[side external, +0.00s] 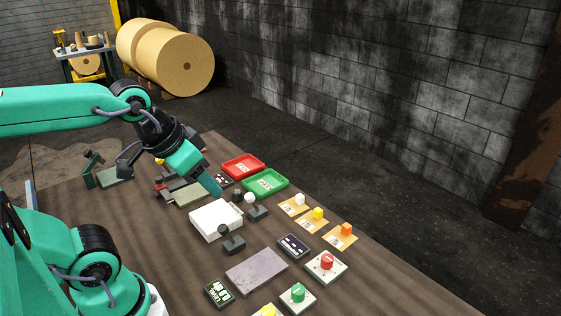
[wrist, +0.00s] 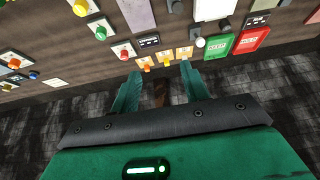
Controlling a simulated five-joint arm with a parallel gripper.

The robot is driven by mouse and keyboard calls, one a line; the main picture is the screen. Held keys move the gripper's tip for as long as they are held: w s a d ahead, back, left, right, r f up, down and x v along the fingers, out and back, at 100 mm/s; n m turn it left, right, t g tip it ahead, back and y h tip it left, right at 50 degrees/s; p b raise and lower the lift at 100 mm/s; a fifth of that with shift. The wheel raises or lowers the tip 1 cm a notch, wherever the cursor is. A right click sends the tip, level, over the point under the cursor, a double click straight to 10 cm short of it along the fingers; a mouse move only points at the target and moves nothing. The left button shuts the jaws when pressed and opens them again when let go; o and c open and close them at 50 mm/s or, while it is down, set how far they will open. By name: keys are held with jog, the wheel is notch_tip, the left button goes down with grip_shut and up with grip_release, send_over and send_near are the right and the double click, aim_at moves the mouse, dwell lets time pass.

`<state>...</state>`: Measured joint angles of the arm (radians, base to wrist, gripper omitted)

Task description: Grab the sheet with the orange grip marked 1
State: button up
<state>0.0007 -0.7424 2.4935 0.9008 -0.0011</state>
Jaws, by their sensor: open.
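The orange grip (side external: 346,229) stands on a small tan sheet (side external: 337,240) at the right end of a row of three such sheets near the table's edge. Its printed mark is too small to read. In the wrist view the orange grip (wrist: 146,67) is at the left of the row, near the left fingertip. The yellow grip (side external: 318,213) and white grip (side external: 299,198) stand on the other sheets. My gripper (side external: 214,189) is open and empty, pointing down and right above the table, left of the row. In the wrist view its fingers (wrist: 160,70) are spread apart.
A green tray (side external: 266,183) and red tray (side external: 242,166) lie behind. A white box (side external: 214,219) and dark knobs stand near my gripper. A panel with a red button (side external: 326,263) and a dark label plate (side external: 293,246) lie in front of the orange grip.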

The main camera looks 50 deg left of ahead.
jog(key=w, duration=0.1)
jog(key=g, duration=0.6)
send_over(346, 226)
notch_tip(346, 226, down, 16)
jog(key=shift+s+a, duration=0.1)
jog(key=shift+f, duration=0.3)
jog(key=shift+f, duration=0.15)
jog(key=shift+f, duration=1.15)
jog(key=shift+f, duration=0.15)
